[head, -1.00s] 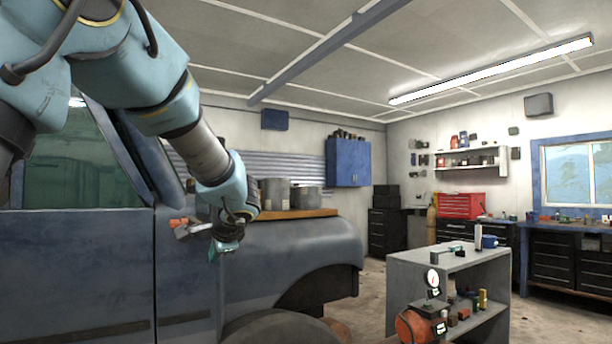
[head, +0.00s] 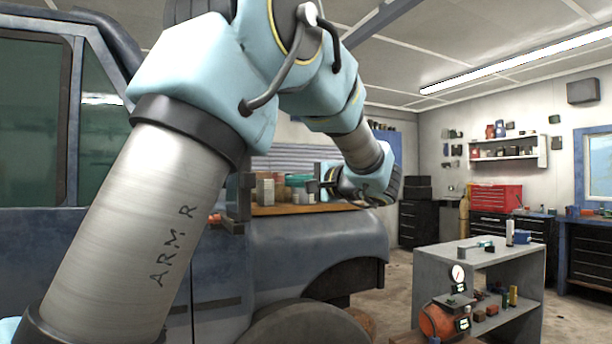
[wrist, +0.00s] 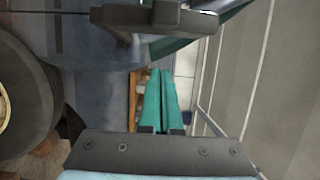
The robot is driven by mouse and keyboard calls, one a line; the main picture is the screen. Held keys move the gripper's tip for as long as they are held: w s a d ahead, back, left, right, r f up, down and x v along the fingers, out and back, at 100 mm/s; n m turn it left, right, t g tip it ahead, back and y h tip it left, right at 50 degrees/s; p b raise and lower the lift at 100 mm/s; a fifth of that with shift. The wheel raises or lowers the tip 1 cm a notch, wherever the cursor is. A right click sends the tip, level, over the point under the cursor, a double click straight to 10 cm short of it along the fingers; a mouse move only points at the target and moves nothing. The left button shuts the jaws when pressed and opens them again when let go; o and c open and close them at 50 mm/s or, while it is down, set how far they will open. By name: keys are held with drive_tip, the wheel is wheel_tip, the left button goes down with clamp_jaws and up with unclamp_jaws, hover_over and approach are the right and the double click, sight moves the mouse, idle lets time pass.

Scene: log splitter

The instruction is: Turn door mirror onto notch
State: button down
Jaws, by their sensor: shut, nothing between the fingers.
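The door mirror (head: 243,196) is a dark upright piece on a short arm beside the blue truck door (head: 30,265). In the wrist view, a dark bar and block that look like the mirror (wrist: 185,20) cross the top. My gripper (head: 318,184) is to the right of the mirror, above the truck's hood. In the wrist view its two green fingers (wrist: 160,73) lie together, empty, with a gap between their tips and the dark block. I cannot make out the notch.
Cans and boxes stand on a wooden board (head: 290,209) over the hood (head: 320,240), behind my gripper. A grey shelf cart (head: 450,262) with a red tank (head: 437,321) stands at the right. The floor between truck and cart is clear.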

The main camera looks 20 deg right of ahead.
sight(256, 181)
drive_tip(key=w+a+p, duration=0.2)
drive_tip(key=a, duration=0.3)
drive_tip(key=shift+w+a+p, duration=0.35)
drive_tip(key=shift+a+p, duration=0.05)
drive_tip(key=shift+a+f, duration=0.1)
drive_tip(key=b, duration=0.1)
drive_tip(key=a+b, duration=0.1)
drive_tip(key=shift+s+a+b, duration=0.3)
drive_tip(key=shift+s+b, duration=0.05)
drive_tip(key=shift+b, duration=0.05)
